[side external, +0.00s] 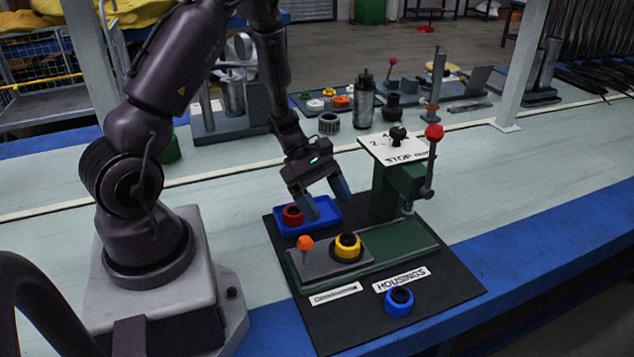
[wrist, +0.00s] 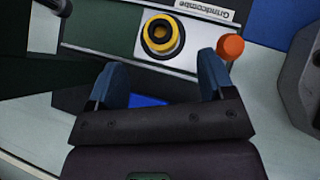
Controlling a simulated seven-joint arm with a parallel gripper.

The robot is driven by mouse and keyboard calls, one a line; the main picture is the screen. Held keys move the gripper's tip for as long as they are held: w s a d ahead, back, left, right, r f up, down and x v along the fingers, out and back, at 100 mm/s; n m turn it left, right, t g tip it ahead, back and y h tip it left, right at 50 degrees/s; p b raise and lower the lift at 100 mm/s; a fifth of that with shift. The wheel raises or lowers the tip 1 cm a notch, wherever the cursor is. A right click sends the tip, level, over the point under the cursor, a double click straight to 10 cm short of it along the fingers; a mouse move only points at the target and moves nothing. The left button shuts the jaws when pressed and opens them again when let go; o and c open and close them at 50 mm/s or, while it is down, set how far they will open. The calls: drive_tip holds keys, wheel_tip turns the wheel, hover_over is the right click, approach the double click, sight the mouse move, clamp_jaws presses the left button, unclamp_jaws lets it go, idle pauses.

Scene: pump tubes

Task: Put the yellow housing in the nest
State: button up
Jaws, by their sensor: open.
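The yellow housing (side external: 347,241) stands upright on the grey plate of the green fixture (side external: 412,246). A black ring, which looks like the nest (side external: 336,256), surrounds its base. In the wrist view the yellow housing (wrist: 151,42) appears centred in the dark ring; I cannot tell whether it is fully seated. My gripper (side external: 329,204) is open and empty, its fingers pointing down above the blue tray, behind the housing and apart from it. In the wrist view the gripper (wrist: 161,72) has its blue fingers spread, with the housing beyond the fingertips.
A red housing (side external: 293,215) sits in the blue tray (side external: 325,215). A blue housing (side external: 399,301) lies on the black mat near the HOUSINGS label (side external: 401,280). An orange knob (side external: 305,243) stands left of the nest. A lever with a red ball (side external: 434,131) rises at the right.

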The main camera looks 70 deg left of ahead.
drive_tip(key=s+d+r+m+y, duration=0.2)
drive_tip(key=s+r+m, duration=0.1)
drive_tip(key=r+m, duration=0.4)
drive_tip(key=s+d+r+m+t+y, duration=0.1)
drive_tip(key=s+d+r+m+y, duration=0.2)
drive_tip(key=r+m, duration=0.5)
drive_tip(key=s+d+r+m+t+y, duration=0.1)
drive_tip(key=s+d+r+m+y, duration=0.2)
drive_tip(key=s+r+m, duration=0.2)
wheel_tip(320, 180, up, 5)
drive_tip(key=m, duration=0.2)
drive_tip(key=shift+d+f+m, duration=0.15)
drive_tip(key=shift+d+m, duration=0.05)
drive_tip(key=shift+m, duration=0.1)
